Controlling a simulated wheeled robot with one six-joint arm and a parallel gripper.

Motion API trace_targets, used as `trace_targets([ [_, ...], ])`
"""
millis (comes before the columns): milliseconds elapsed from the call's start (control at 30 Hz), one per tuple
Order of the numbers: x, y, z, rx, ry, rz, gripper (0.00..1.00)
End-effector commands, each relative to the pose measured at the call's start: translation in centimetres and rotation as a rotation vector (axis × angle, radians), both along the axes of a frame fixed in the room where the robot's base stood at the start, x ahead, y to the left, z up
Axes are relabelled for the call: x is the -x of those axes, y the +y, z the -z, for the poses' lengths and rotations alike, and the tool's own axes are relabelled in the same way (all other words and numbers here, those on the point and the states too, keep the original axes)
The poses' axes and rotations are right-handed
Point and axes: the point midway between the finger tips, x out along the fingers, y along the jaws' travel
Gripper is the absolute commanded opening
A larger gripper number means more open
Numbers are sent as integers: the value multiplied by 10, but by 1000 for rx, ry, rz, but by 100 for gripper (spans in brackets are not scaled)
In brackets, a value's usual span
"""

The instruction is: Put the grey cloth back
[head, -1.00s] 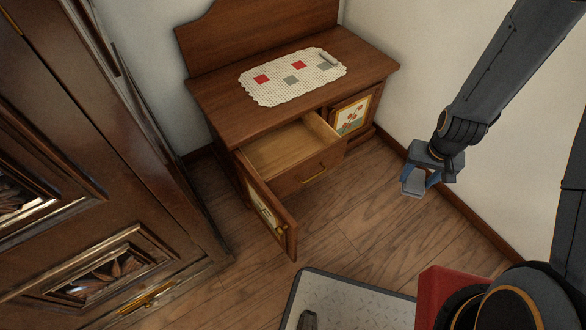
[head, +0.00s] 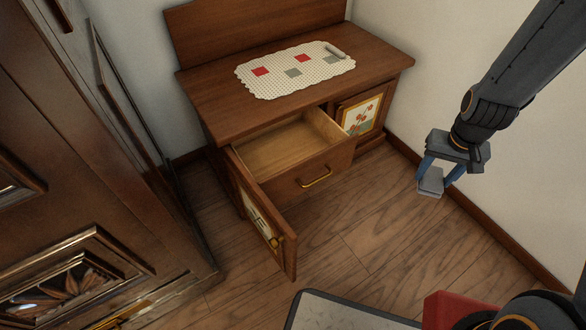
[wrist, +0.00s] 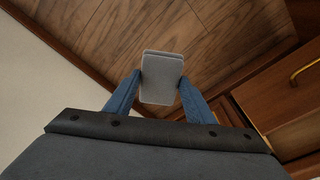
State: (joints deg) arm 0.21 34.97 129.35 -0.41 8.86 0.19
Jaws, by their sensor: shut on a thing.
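My gripper (head: 436,183) is at the right in the head view, in the air to the right of the cabinet. Its blue fingers are shut on the grey cloth (head: 431,181), a small folded block. The cloth also shows between the fingertips in the wrist view (wrist: 162,78), with wooden floor beyond it. The low wooden cabinet (head: 228,106) has an open drawer (head: 287,148) that looks empty inside where I can see. The near part of its inside is hidden by the drawer front.
The cabinet's left door (head: 262,217) stands open beside the drawer. A closed painted door (head: 360,114) is at right. A large dark armoire (head: 100,180) fills the left.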

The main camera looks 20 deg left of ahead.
Motion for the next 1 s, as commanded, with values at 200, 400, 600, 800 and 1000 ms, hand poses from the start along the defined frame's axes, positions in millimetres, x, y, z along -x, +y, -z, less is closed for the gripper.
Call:
trace_targets([
  [200,6,3,-31,0,-1,-8,25],
  [400,10,12,-52,0,-1,-26,25],
  [600,15,50,-77,0,-3,-108,25],
  [800,20,123,-81,0,-3,-262,25],
  [1000,44,212,-88,0,-2,-455,25],
])
